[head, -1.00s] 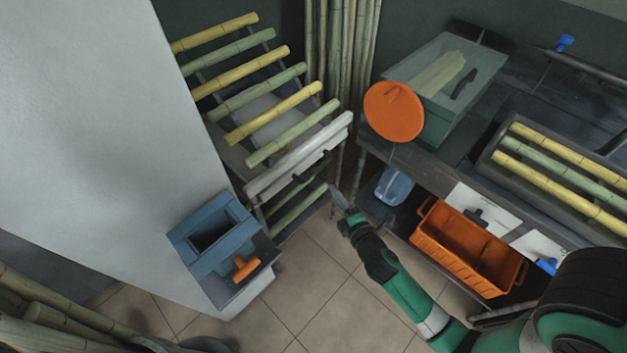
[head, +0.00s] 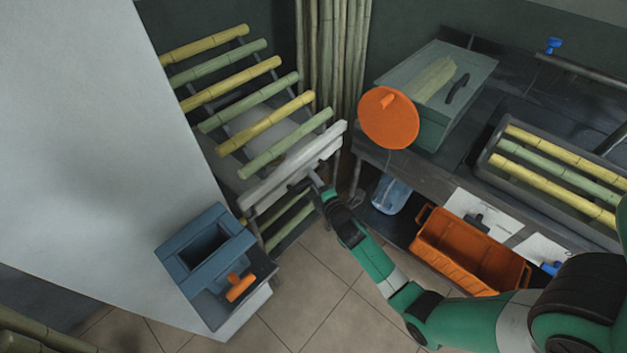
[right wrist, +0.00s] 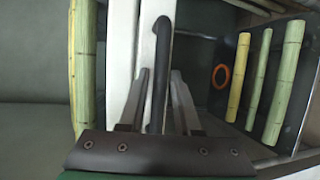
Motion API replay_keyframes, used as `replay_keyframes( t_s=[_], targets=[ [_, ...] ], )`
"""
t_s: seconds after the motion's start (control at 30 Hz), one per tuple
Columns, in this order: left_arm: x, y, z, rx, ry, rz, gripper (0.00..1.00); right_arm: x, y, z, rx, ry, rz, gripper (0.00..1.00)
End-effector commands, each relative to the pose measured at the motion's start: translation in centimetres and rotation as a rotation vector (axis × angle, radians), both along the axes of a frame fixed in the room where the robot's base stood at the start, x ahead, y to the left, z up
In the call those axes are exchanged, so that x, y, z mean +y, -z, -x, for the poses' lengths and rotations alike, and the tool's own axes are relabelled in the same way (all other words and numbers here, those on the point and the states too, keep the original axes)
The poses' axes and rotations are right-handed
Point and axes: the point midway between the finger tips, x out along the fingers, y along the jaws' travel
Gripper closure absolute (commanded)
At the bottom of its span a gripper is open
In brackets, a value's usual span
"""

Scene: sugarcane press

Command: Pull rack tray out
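The rack tray shows its pale front panel (head: 290,168) at the front of the cane rack in the head view. In the right wrist view, its white panel (right wrist: 121,50) stands upright in the picture, with a black bar handle (right wrist: 160,62). My right gripper (head: 314,178) is at the tray front, over the handle area. In the right wrist view, the fingers of my right gripper (right wrist: 158,85) are apart, one on each side of the handle's lower end. Whether they touch the handle is unclear. My left gripper is not in view.
Cane poles (head: 255,107) lie across the rack above the tray. A blue box with an orange handle (head: 238,288) stands left of the rack front. A bench with an orange lid (head: 389,117) and orange crate (head: 468,255) is right. Tiled floor (head: 320,300) before the rack is clear.

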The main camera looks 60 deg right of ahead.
Motion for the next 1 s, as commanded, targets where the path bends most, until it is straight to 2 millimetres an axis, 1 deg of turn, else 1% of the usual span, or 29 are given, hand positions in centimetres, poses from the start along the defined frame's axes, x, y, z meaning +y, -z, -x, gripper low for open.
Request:
replay_keyframes(
  t_s=[0.13,0.17,0.3,0.33,1.0],
  targets=[
    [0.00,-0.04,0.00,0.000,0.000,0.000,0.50,0.00,-0.04,0.01,0.000,0.000,0.000,0.68],
    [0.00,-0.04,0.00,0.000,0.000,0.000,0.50,0.01,-0.05,0.02,0.000,0.000,0.000,0.72],
    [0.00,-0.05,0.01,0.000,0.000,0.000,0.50,0.02,-0.06,0.02,-0.001,0.000,0.001,0.97],
    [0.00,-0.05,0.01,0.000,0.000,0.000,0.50,0.02,-0.06,0.02,-0.001,0.000,0.001,1.00],
    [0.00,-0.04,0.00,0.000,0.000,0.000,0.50,0.03,-0.06,0.03,-0.001,0.000,0.001,1.00]
  ],
)
